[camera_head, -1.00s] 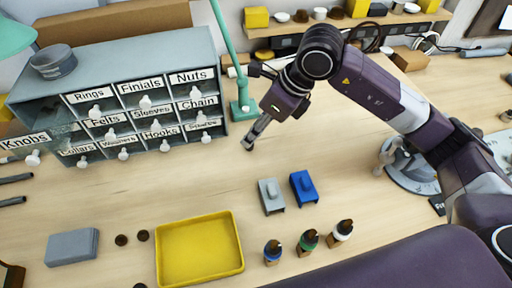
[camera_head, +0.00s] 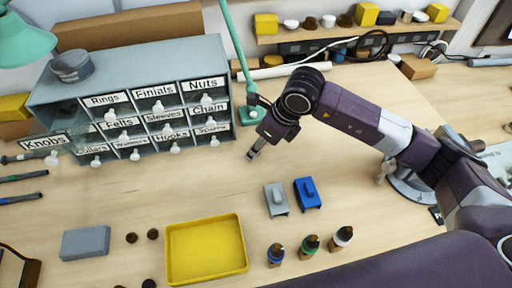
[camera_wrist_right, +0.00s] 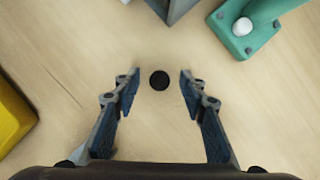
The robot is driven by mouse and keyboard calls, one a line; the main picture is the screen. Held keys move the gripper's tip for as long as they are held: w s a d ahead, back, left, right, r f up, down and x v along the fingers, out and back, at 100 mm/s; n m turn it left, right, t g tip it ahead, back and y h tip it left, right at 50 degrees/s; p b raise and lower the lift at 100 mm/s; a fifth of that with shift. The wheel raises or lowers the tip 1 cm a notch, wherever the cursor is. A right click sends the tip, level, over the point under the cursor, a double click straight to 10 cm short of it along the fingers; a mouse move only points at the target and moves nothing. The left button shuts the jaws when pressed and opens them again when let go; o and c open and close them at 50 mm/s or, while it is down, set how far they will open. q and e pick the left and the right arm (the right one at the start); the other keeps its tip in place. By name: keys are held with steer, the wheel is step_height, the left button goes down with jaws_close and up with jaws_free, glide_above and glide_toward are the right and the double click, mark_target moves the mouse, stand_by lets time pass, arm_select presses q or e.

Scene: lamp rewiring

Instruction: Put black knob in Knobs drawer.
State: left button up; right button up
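A small round black knob (camera_wrist_right: 159,80) lies on the table between the fingertips of my right gripper (camera_wrist_right: 156,84) in the right wrist view. The fingers are apart, with clear gaps on both sides of the knob. In the head view my right gripper (camera_head: 254,154) points down at the table right of the drawer cabinet, and I cannot make out this knob there. The Knobs drawer (camera_head: 45,142) is pulled out at the cabinet's left side, its label and white pull facing forward. Its inside is hard to see. My left gripper is not in view.
The grey cabinet (camera_head: 130,67) has several closed labelled drawers. A green lamp base (camera_head: 250,115) stands just beyond my right gripper. A yellow tray (camera_head: 206,250), grey and blue parts (camera_head: 308,193) and small bottles (camera_head: 309,244) are nearer. Table between cabinet and tray is clear.

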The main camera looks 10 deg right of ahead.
steer(key=c, duration=1)
steer(key=shift+r, duration=0.1)
